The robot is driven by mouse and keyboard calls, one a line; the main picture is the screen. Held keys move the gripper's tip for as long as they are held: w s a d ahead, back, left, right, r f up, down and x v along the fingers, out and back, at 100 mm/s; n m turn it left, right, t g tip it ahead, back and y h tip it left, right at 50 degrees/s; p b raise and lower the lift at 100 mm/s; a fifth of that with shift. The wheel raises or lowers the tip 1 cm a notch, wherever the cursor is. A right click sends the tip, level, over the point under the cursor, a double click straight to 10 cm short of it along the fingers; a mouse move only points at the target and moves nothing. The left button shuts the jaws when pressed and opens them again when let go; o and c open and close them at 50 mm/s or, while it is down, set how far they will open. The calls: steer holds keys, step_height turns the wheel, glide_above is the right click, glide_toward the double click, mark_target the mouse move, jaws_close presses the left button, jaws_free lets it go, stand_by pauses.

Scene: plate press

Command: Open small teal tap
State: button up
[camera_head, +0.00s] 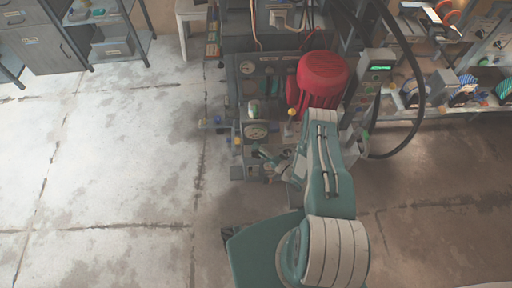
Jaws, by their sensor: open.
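My teal and grey arm reaches up the middle of the head view to the front of a grey press machine (250,70). My gripper (268,162) is small and dark in this view, open, low at the machine's front and just below a round gauge (256,131). The small teal tap cannot be told apart for sure among the small fittings here. The gripper and arm may hide it. I cannot tell whether the gripper touches any fitting.
A large red motor (322,76) and a yellow-knobbed lever (291,113) stand close to my arm. A control box (377,66) and a thick black hose (420,95) are on the right, before a cluttered bench. The concrete floor (110,170) at left is clear.

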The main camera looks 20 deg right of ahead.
mark_target(256, 147)
steer(key=shift+x, duration=2)
